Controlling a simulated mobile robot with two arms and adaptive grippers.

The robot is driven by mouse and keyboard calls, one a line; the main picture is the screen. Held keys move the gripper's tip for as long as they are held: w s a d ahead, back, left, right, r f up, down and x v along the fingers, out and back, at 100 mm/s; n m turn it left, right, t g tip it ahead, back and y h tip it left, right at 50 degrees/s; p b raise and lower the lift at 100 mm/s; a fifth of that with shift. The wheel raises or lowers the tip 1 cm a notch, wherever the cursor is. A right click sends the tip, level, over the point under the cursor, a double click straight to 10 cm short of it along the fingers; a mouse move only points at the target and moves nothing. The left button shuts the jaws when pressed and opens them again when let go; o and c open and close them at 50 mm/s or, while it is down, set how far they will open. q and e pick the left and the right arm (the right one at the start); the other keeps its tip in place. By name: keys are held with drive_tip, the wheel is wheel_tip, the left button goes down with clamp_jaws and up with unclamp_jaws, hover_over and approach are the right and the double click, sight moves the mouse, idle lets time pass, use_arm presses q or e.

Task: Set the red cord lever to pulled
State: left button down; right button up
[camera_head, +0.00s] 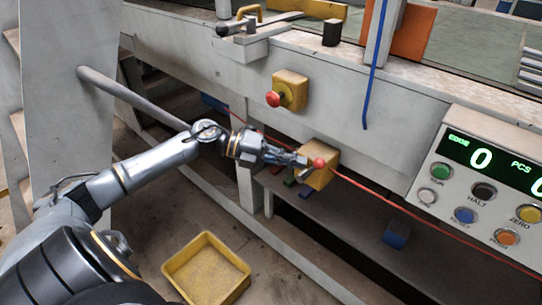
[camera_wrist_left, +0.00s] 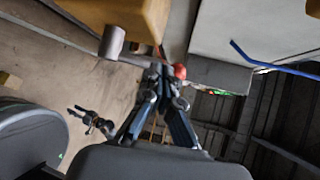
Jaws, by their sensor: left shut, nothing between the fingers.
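The red cord lever shows in the head view as a yellow box (camera_head: 323,178) with a red ball (camera_head: 319,163) on it and a red cord (camera_head: 400,207) running off to the lower right. My left gripper (camera_head: 303,161) is shut and empty, its tips right by the ball's left side. In the left wrist view the shut fingertips (camera_wrist_left: 163,72) are next to the red ball (camera_wrist_left: 180,71); I cannot tell if they touch. A small, dark gripper-like shape (camera_wrist_left: 92,121), perhaps my right gripper, shows far off there; its jaws are unclear.
A yellow box with a red button (camera_head: 273,99) sits above on the machine's side. A blue cord (camera_head: 371,90) hangs to the right. A control panel (camera_head: 480,185) with several buttons stands at right. A yellow tray (camera_head: 206,268) lies on the floor below.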

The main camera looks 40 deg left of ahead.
use_arm(q)
drive_tip(key=v, duration=1.1)
drive_tip(key=shift+s+a+r, duration=0.15)
drive_tip(key=shift+s+r, duration=0.05)
drive_tip(key=shift+s, duration=0.05)
